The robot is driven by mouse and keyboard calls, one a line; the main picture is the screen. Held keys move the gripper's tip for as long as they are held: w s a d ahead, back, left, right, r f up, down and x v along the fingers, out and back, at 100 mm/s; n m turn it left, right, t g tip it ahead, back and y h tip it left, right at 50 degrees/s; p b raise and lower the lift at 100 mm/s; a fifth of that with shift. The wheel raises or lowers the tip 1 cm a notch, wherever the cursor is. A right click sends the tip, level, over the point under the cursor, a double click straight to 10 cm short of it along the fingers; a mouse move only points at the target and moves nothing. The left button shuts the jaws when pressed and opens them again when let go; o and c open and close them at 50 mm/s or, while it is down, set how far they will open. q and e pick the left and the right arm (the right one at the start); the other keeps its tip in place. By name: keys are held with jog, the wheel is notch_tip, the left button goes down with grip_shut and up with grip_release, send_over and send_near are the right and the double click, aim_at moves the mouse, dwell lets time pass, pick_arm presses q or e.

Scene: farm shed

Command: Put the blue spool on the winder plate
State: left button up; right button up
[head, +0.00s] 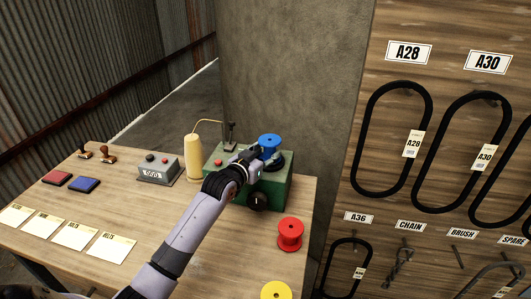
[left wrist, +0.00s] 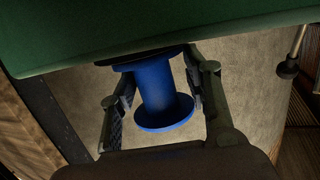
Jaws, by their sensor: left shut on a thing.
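The blue spool (head: 270,140) is upright at the top of the green winder box (head: 268,190). My left gripper (head: 262,153) reaches in from the left and is shut on the spool, its fingers on either side of the core. The left wrist view shows the blue spool (left wrist: 158,90) between the fingers, with the green winder (left wrist: 150,30) at the top of the picture. The dark winder plate (head: 277,165) shows just under the spool. Whether the spool touches the plate or hangs slightly above it, I cannot tell. My right gripper is not in view.
A red spool (head: 290,234) and a yellow spool (head: 276,291) stand on the bench's right side. A cream thread cone (head: 194,158) and a grey counter box (head: 158,170) stand left of the winder. Ink pads, stamps and cards lie further left. A pegboard (head: 450,130) with belts rises at right.

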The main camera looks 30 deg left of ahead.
pick_arm(q)
jog(key=shift+f, duration=0.15)
jog(key=o, duration=1.5)
jog(key=shift+c, duration=0.2)
jog(key=shift+s, duration=0.15)
jog(key=s+r+b, duration=0.1)
jog(key=s+r, duration=0.1)
jog(key=s, duration=0.9)
jog(key=shift+s+a, duration=0.15)
jog(key=shift+s, duration=0.15)
jog(key=shift+r, duration=0.15)
